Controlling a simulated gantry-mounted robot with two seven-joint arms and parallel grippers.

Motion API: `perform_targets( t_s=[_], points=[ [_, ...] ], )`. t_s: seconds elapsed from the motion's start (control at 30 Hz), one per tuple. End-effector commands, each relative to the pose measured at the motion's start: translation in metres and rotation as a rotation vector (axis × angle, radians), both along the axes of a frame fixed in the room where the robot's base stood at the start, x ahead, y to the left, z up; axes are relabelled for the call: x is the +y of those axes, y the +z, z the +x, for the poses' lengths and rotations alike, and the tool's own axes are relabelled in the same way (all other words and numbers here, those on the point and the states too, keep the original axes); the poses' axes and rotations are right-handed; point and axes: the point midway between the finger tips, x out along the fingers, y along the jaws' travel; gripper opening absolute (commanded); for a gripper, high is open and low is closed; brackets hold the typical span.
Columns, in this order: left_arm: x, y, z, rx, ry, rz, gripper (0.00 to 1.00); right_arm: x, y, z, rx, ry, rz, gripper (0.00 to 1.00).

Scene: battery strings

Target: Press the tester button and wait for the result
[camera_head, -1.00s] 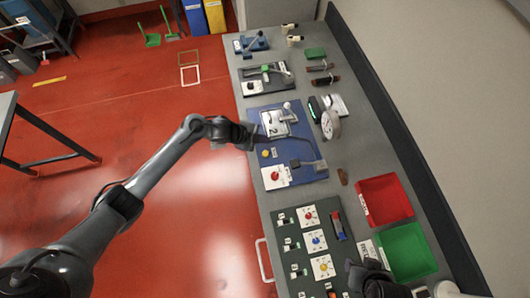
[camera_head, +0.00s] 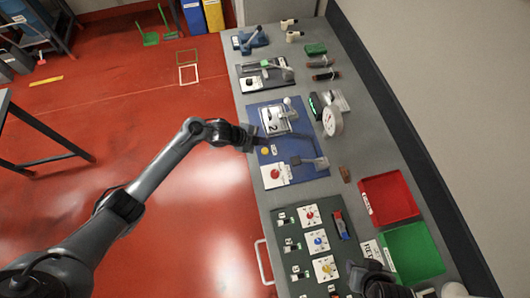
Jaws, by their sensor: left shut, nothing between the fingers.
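A blue board (camera_head: 288,183) lies on the bench and carries a white plate with a dark "2" (camera_head: 272,125). A small yellow button (camera_head: 265,152) sits near its left edge, and a red round button (camera_head: 275,174) sits on a white plate at its near left corner. I cannot tell which is the tester button. My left gripper (camera_head: 262,141) is shut and empty over the board's left edge, just above the yellow button in the picture; contact cannot be told. My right gripper (camera_head: 372,277) is dark at the bottom right, its fingers unclear.
A green board (camera_head: 299,250) with red, blue and yellow knobs lies nearer. A red bin (camera_head: 415,215) and a green bin (camera_head: 441,268) stand to its right.

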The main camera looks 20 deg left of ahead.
Motion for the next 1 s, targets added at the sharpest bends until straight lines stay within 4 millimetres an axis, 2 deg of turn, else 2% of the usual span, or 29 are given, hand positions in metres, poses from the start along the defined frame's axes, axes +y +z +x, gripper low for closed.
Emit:
perform_targets(
  t_s=[0.03,0.1,0.33,1.0],
  points=[
    [0.0,-0.013,0.0,0.001,0.001,0.0,0.0,0.0,-0.012,0.0,0.0,-0.001,0.001,0.43],
    [0.0,-0.022,0.0,0.001,0.001,0.0,0.0,0.001,-0.02,0.0,-0.001,-0.002,0.003,0.43],
    [0.0,-0.041,0.0,-0.001,-0.001,0.0,0.0,0.002,-0.035,0.0,0.0,-0.005,0.007,0.43],
    [0.0,-0.045,0.0,0.0,-0.001,-0.001,0.0,0.0,-0.038,0.0,0.0,0.001,-0.001,0.43]
  ],
)
